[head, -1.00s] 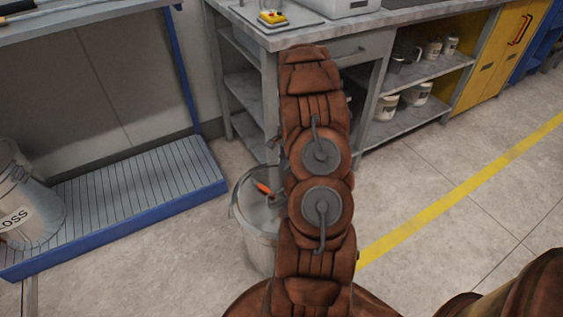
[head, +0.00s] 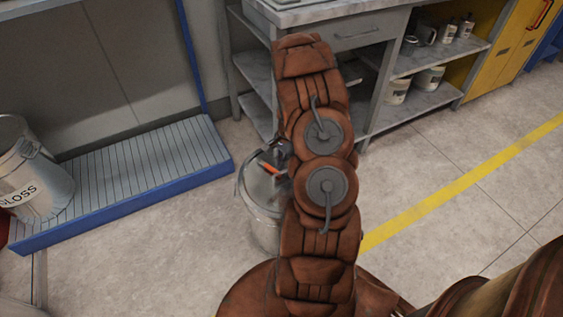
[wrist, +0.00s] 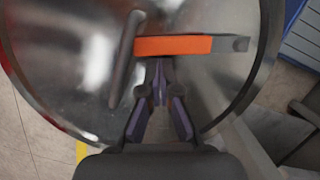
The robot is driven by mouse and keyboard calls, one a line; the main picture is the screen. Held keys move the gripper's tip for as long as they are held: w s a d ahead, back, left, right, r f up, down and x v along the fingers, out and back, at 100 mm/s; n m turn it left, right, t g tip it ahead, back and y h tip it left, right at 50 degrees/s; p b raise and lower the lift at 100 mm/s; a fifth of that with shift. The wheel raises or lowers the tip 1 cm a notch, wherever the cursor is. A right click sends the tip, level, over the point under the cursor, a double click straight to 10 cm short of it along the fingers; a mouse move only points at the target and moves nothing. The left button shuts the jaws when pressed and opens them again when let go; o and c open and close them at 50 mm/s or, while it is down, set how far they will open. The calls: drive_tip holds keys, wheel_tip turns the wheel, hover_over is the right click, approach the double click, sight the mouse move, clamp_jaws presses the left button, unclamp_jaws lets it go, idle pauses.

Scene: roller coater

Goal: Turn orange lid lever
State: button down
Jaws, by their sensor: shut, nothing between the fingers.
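The orange lid lever (wrist: 172,46) runs across the upper middle of the wrist view, with grey metal ends. It sits on the shiny round lid (wrist: 75,60) of a metal bucket. In the head view the orange lever (head: 269,167) is small, on top of the bucket (head: 262,215), left of my arm. My gripper (wrist: 158,80) is shut and empty over the lid, its fingertips just below the lever in the picture. I cannot tell whether they touch it. In the head view my arm hides the bucket's right side.
A metal bar-like handle (wrist: 126,62) shows left of the fingers on the lid. A blue-edged grated platform (head: 140,175) with a GLOSS bucket (head: 35,180) stands left. A grey workbench (head: 365,35) with shelves is behind. Open floor lies right, with a yellow line (head: 450,190).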

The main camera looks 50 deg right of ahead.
idle(0.3)
drive_tip(key=shift+s+a+m+p, duration=0.1)
drive_tip(key=shift+a+m+p, duration=0.2)
drive_tip(key=shift+a+m, duration=0.25)
drive_tip(key=shift+m, duration=0.25)
drive_tip(key=shift+w+d+p, duration=0.2)
drive_tip(key=shift+d+p, duration=0.3)
drive_tip(key=shift+d, duration=0.95)
drive_tip(key=d, duration=0.2)
drive_tip(key=shift+d+p, duration=0.4)
drive_tip(key=b+v, duration=0.1)
drive_tip(key=v, duration=0.8)
drive_tip(key=shift+s+r, duration=0.2)
drive_tip(key=shift+r, duration=0.1)
